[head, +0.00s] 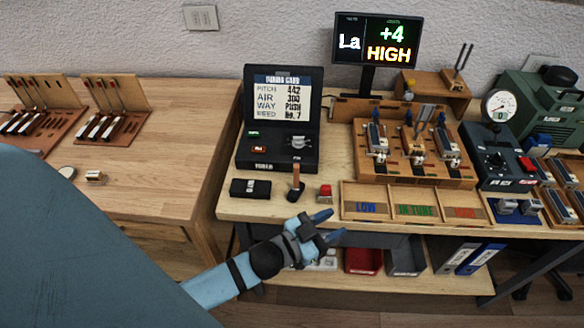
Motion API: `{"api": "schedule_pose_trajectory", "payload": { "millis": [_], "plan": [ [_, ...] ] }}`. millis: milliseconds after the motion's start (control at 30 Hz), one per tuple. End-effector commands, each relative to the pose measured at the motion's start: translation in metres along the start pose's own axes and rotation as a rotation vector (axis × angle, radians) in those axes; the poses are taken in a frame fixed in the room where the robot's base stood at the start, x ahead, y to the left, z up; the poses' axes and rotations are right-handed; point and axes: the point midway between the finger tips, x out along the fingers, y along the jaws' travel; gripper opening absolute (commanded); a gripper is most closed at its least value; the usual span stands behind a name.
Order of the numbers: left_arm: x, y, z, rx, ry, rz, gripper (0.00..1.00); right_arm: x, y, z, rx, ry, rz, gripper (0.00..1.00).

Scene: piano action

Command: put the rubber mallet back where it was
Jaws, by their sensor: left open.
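The rubber mallet (296,180) appears to be the upright piece with a brown wooden handle and a dark head at its foot. It stands on the workbench (260,208) near the front edge, in front of the open black case. My left gripper (328,225) is open and empty, with its blue fingers apart. In the picture it is below and right of the mallet, around the bench's front edge, and clear of the mallet. My right gripper is not in view.
A black box (250,188) lies left of the mallet and a red-topped item (325,192) right of it. The open black case (275,155) stands behind. A sorting tray (382,213) and a wooden fixture (400,178) are to the right. Bins (363,262) sit below.

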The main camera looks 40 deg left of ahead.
Motion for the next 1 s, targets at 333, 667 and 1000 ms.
{"api": "schedule_pose_trajectory", "payload": {
  "millis": [333,667,1000],
  "plan": [
    [-0.112,0.038,0.128,-0.184,-0.611,-0.103,0.42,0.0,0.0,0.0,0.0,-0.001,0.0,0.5],
    [-0.114,0.039,0.128,-0.187,-0.623,-0.099,0.42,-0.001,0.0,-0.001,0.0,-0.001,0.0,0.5],
    [-0.114,0.029,0.058,-0.18,-0.621,-0.104,0.42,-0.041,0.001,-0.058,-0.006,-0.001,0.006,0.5]
  ]
}}
